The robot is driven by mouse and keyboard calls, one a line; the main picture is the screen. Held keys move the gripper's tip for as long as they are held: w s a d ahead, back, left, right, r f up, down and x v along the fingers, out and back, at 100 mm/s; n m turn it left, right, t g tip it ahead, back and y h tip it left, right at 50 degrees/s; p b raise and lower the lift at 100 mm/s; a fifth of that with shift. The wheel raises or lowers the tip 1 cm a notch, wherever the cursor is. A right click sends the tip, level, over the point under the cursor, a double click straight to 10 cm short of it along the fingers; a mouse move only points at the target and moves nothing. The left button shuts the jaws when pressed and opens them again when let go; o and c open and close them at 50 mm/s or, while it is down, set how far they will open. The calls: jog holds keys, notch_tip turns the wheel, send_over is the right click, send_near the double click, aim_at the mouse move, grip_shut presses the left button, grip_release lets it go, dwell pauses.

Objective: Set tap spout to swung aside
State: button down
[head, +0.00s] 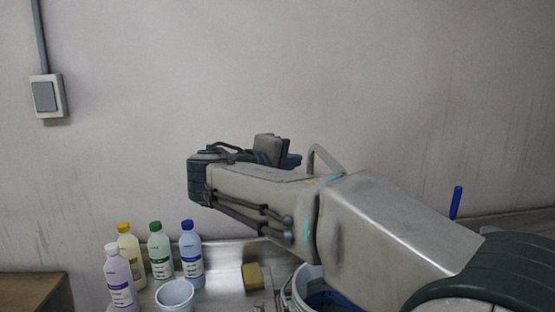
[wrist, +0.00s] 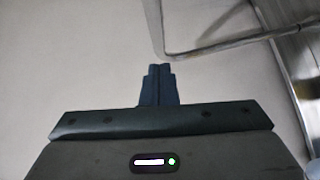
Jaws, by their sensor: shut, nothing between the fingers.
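The tap spout (head: 318,153) is a bent grey metal tube. In the head view its top shows just above my arm, and its lower part is hidden behind the arm. In the wrist view the spout (wrist: 225,45) runs in from the right and bends near the top middle. My gripper (head: 294,160) has dark blue fingers and is mostly behind my wrist in the head view, left of the spout. In the wrist view my gripper (wrist: 158,68) is shut and empty, with its tips just below the spout's bend. I cannot tell whether they touch it.
Several capped bottles (head: 160,255) and a pale cup (head: 175,297) stand at lower left. A yellow sponge (head: 252,276) lies right of them. A white bucket (head: 300,285) is partly behind my arm. A blue handle (head: 456,202) stands at right.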

jog(key=d, duration=0.1)
jog(key=w+d, duration=0.1)
jog(key=d, duration=0.1)
jog(key=w+d+p, duration=0.1)
jog(key=shift+w+d+f, duration=0.15)
jog(key=shift+d+f, duration=0.05)
jog(key=shift+f, duration=0.15)
jog(key=shift+w+d+f, duration=0.1)
jog(key=shift+d+f, duration=0.1)
jog(key=shift+d, duration=0.05)
jog(key=shift+d+b, duration=0.1)
jog(key=shift+b, duration=0.2)
